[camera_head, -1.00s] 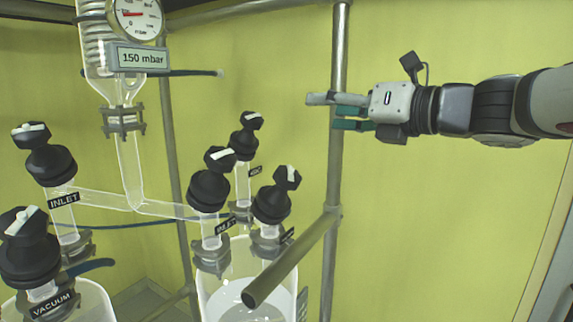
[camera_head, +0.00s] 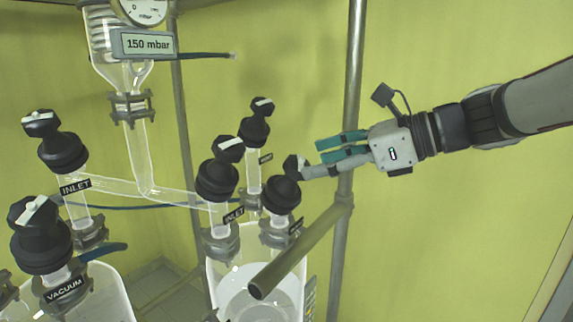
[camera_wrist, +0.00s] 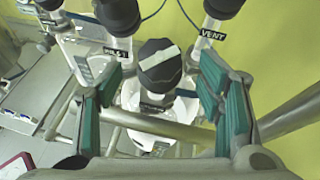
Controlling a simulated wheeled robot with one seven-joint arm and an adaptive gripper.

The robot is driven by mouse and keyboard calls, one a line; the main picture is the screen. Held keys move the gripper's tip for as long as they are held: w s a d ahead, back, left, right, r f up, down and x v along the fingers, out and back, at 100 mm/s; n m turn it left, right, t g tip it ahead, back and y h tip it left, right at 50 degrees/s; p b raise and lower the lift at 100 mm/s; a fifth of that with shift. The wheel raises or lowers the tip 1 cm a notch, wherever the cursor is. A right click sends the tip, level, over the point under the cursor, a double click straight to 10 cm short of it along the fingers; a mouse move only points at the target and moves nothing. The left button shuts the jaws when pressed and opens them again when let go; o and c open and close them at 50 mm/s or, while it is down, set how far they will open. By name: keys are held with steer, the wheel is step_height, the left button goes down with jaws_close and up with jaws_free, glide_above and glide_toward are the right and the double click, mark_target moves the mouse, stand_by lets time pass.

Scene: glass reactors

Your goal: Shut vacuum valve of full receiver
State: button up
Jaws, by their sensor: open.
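The right receiver (camera_head: 255,280) has several black-capped valves. Its front-right valve (camera_head: 281,195) has a black knob; its small label is too turned to read. In the wrist view this black knob (camera_wrist: 158,74) carries a white bar, slightly slanted, and shows between the two fingers. My gripper (camera_head: 318,160) is open, with teal pads, at the right of this knob; one fingertip overlaps it in the head view. I cannot tell whether they touch. The left receiver (camera_head: 118,300) has a valve labelled VACUUM (camera_head: 40,236). How full each receiver is is hard to tell.
The inlet valve (camera_head: 217,180) and the vent valve (camera_head: 256,128) stand close to the front-right valve. A metal frame post (camera_head: 354,90) and a slanted rail (camera_head: 300,250) are near my gripper. A display (camera_head: 148,44) reads 150 mbar. The right side is free.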

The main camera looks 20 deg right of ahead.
mark_target(303, 165)
steer(key=shift+x, duration=2.55)
steer(key=c, duration=1.2)
steer(key=shift+m+t, duration=0.3)
steer(key=shift+m, duration=0.1)
